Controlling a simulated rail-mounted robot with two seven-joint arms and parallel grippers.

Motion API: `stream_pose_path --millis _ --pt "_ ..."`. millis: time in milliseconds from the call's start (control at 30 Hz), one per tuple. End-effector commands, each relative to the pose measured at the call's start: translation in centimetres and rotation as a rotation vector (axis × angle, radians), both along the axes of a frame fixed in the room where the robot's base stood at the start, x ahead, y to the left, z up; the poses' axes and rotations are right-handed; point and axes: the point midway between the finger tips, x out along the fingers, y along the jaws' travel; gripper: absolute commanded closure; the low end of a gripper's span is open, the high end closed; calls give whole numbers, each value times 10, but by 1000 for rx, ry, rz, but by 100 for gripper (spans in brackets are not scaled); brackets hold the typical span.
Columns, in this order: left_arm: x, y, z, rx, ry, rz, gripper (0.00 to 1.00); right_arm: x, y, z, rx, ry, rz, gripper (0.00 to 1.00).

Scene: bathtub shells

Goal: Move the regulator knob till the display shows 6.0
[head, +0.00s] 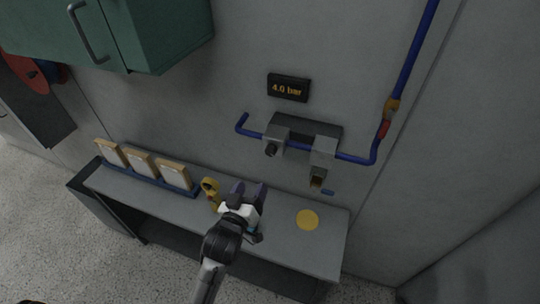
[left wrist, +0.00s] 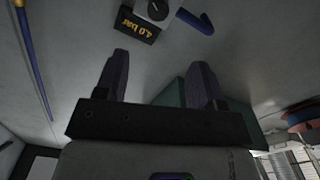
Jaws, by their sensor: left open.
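The display (head: 288,88) on the wall is a small dark panel that reads 4.0 bar in orange. It also shows upside down in the left wrist view (left wrist: 138,24). The regulator knob (head: 271,150) is a small dark knob on the grey wall unit below the display. It shows at the top of the left wrist view (left wrist: 158,9). My left gripper (head: 248,190) is open and empty, over the bench and below the knob, apart from it. Its two fingers (left wrist: 158,85) are spread wide in the left wrist view. My right gripper is not in view.
A blue pipe (head: 404,65) runs along the wall to the regulator unit (head: 310,130). The bench (head: 270,225) holds a yellow object (head: 210,192), several framed blocks (head: 142,164) and a yellow disc (head: 308,219). A green cabinet (head: 165,35) hangs at upper left.

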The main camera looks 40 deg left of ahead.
Motion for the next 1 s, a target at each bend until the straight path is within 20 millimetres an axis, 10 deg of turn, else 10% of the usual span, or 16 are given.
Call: stream_pose_path --millis 1000 --pt "126 44 1 -31 -14 -2 37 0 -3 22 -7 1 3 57"
